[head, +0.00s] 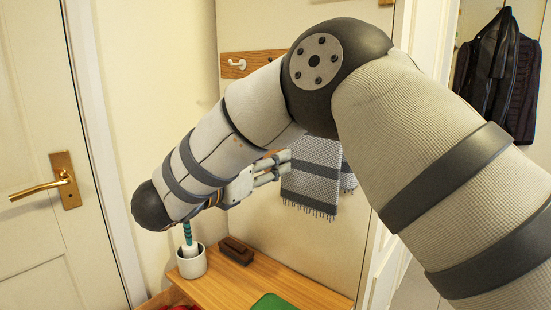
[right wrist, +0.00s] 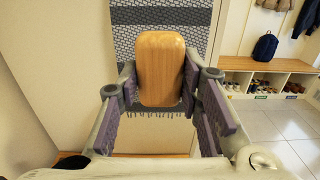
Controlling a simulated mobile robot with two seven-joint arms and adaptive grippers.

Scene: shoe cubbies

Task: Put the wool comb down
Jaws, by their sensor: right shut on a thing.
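The wool comb (right wrist: 160,65) shows in the right wrist view as a rounded, light wooden block. It stands upright between the purple-grey finger pads of my right gripper (right wrist: 160,92), which is shut on it. In the head view my right gripper (head: 280,167) is in the air above the wooden bench top (head: 210,289), in front of the hanging scarf. The comb is mostly hidden there behind the gripper and arm. My left gripper is not in view.
A white pot (head: 192,266) with a teal-handled brush and a dark brown brush (head: 236,251) stand on the bench. A green item (head: 274,302) lies at its front. A grey patterned scarf (head: 312,178) hangs behind. Bare wood lies between the brown brush and the green item.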

